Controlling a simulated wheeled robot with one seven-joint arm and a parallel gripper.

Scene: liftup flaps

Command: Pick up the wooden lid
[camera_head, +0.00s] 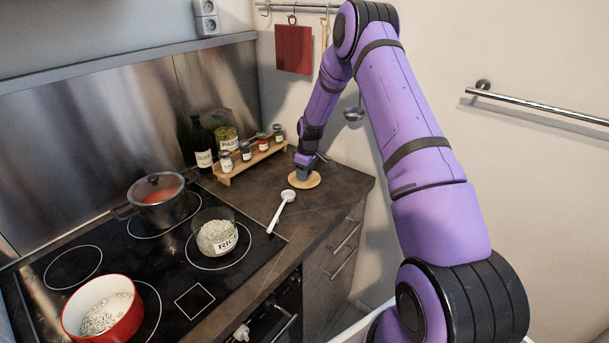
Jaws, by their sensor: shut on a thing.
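The wooden lid (313,181) is a round, light-brown disc on the dark counter, right of the spice rack. My gripper (302,173) points down at the lid's upper left part and is shut on it. The fingertips are small in this view, and the gripper covers part of the lid. The lid looks roughly flat and low at the counter; I cannot tell whether it touches the surface.
A white spoon (281,211) lies on the counter near the lid. A wooden spice rack (252,160) with several jars stands left of my gripper. A glass RICE container (217,238), a lidded pot (160,203) and a red pot (103,308) stand on the cooktop.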

